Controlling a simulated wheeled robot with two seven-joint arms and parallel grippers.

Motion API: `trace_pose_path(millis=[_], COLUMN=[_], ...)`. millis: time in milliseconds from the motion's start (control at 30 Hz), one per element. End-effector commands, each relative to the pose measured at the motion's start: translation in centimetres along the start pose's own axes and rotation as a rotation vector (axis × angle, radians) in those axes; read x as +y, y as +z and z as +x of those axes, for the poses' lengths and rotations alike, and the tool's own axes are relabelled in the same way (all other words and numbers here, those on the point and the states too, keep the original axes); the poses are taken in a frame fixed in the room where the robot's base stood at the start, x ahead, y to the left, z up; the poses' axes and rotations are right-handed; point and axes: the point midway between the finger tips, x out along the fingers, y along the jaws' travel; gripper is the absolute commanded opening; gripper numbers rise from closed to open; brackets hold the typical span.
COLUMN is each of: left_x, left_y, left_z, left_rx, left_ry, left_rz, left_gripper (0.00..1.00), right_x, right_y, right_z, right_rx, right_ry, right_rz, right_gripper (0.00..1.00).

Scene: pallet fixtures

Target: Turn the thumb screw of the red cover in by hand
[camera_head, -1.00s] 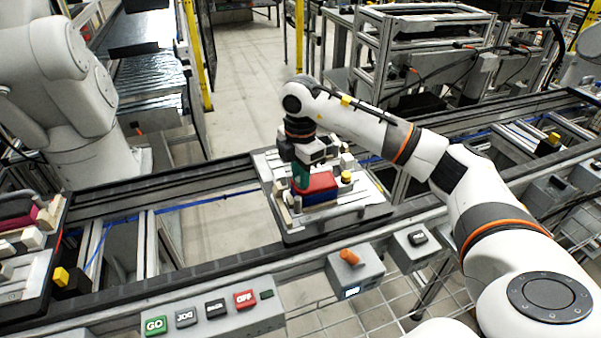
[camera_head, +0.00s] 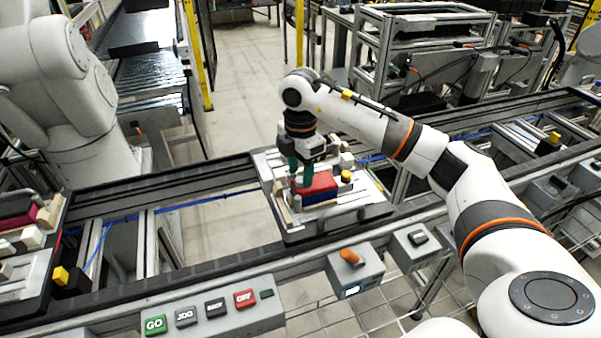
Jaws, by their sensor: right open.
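The red cover (camera_head: 321,184) lies on top of a blue block (camera_head: 319,197) in a fixture on a grey pallet (camera_head: 357,214) on the conveyor. My right gripper (camera_head: 302,180) points down over the left end of the red cover, with its two green fingers apart. The fingertips are at about the height of the cover; I cannot tell whether they touch anything. The thumb screw is not distinguishable and may be hidden by the fingers. My left gripper is not in view.
A yellow knob (camera_head: 346,176) stands on the pallet right of the cover. A second pallet (camera_head: 28,262) with a dark and magenta part is at the left edge. A button panel (camera_head: 213,308) and a grey box with an orange switch (camera_head: 349,256) are along the front.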

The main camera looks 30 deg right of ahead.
Motion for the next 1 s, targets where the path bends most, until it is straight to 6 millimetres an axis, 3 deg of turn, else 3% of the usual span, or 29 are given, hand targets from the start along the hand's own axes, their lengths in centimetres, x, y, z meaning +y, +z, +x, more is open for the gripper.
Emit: trace_pose_path(millis=[300, 500, 1000], left_x=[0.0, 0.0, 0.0], left_y=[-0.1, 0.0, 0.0], left_z=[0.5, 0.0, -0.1], left_rx=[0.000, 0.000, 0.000], left_ry=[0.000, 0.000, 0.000], left_rz=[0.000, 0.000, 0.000], left_gripper=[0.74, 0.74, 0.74], right_x=[-0.1, 0.0, 0.0], right_y=[0.0, 0.0, 0.0], right_z=[-6.8, -10.0, -10.9], right_rx=[0.000, 0.001, -0.001], right_ry=[-0.006, -0.003, 0.000], right_rz=[-0.001, 0.000, 0.000], right_gripper=[0.45, 0.45, 0.45])
